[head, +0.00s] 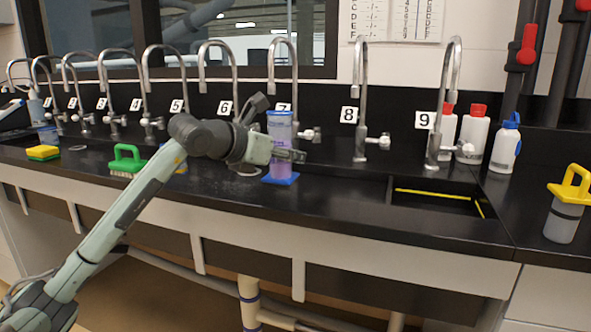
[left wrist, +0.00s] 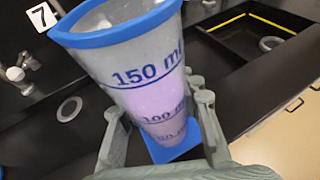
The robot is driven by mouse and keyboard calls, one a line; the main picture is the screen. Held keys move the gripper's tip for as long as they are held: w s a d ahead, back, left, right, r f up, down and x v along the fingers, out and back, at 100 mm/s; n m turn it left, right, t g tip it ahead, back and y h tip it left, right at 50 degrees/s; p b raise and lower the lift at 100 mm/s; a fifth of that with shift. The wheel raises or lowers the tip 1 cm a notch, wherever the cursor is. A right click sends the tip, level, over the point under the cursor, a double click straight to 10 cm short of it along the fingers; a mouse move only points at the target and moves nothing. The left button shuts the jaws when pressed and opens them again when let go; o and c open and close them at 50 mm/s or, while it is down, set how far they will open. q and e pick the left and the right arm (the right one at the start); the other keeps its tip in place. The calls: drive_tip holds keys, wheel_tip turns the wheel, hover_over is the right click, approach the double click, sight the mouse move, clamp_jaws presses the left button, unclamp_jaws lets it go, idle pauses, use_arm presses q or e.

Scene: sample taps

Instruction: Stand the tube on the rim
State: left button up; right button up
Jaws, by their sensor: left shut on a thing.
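The tube is a clear measuring cylinder (head: 279,126) with a blue top edge, a blue foot and pale purple liquid. It stands upright in front of tap 7. My left gripper (head: 283,155) is shut around its lower middle. In the left wrist view the tube (left wrist: 155,85) sits between the two fingers (left wrist: 160,128), with its 150 ml mark facing the camera. My right gripper is not in view.
Numbered taps line the back wall. A sink with a yellow strip (head: 435,194) lies at right. A green brush (head: 127,160) and a yellow sponge (head: 43,152) lie left. The rim right of the tube is clear.

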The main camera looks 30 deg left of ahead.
sight(294, 176)
use_arm(q)
drive_tip(key=shift+w+d+f, duration=0.3)
drive_tip(key=shift+w+d, duration=0.05)
drive_tip(key=shift+f, duration=1.9)
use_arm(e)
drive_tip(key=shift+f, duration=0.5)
use_arm(q)
drive_tip(key=shift+f, duration=0.1)
drive_tip(key=o, duration=1.3)
drive_tip(key=shift+c, duration=0.2)
drive_tip(key=shift+s+a, duration=0.1)
drive_tip(key=shift+s, duration=0.25)
drive_tip(key=b+v, duration=0.2)
drive_tip(key=v, duration=0.9)
drive_tip(key=shift+s+r+b, duration=0.2)
drive_tip(key=shift+b, duration=0.15)
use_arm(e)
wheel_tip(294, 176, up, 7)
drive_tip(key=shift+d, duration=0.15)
